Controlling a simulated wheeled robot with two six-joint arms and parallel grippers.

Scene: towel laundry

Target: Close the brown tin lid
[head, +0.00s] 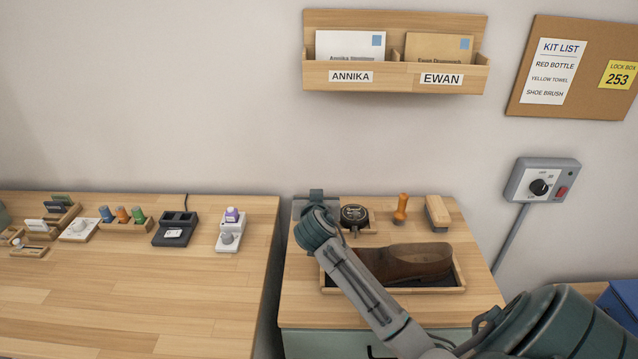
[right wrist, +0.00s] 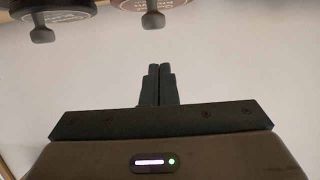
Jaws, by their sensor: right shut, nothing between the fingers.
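A dark round tin (head: 354,215) with pale lettering sits in a small wooden holder at the back of the right-hand cabinet. In the right wrist view a brownish round tin part with a short knob (right wrist: 152,17) shows at the top edge, with a darker one (right wrist: 62,14) to its left. Both are cut off by the frame, and I cannot tell how far either lid is open. My right gripper (head: 316,193) is left of the dark tin in the head view. Its fingers (right wrist: 159,70) are together and empty, apart from both round parts. My left gripper is out of view.
A brown shoe (head: 408,262) lies in a wooden tray (head: 463,282), partly behind my right arm. An orange-handled tool (head: 402,207) and a brush (head: 437,212) stand right of the tin. The left table (head: 150,300) has a clear front area.

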